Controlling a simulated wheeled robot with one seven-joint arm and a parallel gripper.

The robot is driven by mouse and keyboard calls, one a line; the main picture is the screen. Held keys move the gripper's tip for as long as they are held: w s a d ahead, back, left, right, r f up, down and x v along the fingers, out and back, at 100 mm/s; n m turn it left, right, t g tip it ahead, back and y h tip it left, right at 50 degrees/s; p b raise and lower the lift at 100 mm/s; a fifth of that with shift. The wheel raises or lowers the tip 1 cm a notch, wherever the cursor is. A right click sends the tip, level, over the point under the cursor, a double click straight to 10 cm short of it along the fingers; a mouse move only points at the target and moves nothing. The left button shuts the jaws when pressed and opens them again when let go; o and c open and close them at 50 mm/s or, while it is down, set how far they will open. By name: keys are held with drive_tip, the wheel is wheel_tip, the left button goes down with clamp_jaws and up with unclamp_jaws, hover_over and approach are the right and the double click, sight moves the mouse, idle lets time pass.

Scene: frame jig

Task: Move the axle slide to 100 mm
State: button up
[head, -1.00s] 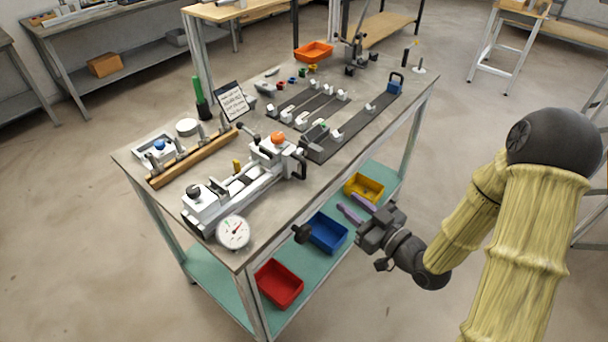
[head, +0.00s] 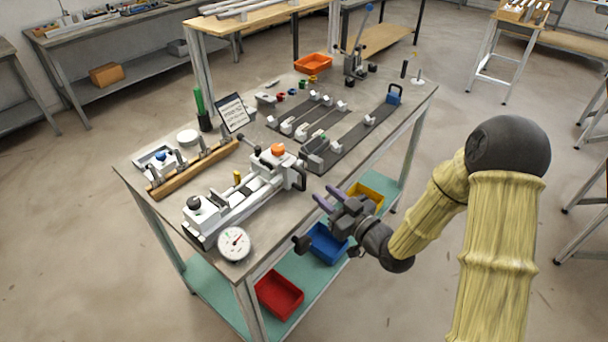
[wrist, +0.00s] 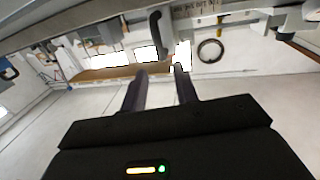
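A white slide jig (head: 225,208) lies along the front left of the table, with an orange knob (head: 278,149) on its carriage and a black handle (head: 298,178) at its right end. A dark flat rail (head: 350,138) with white blocks and a blue end piece (head: 394,94) lies behind to the right. I cannot tell for sure which part is the axle slide, and no scale is readable. My gripper (head: 324,197) is open and empty, off the table's front edge, right of the black handle and apart from it. Its two fingers (wrist: 160,85) stand apart in the wrist view.
A round dial gauge (head: 235,244) is at the jig's near end. A wooden block with pegs (head: 192,167) and a small sign (head: 232,112) stand behind. Blue (head: 327,243), red (head: 279,294) and yellow (head: 366,194) bins sit on the lower shelf.

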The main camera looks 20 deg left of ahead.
sight(305, 178)
drive_tip(key=p+x, duration=0.1)
drive_tip(key=x, duration=0.8)
clamp_jaws()
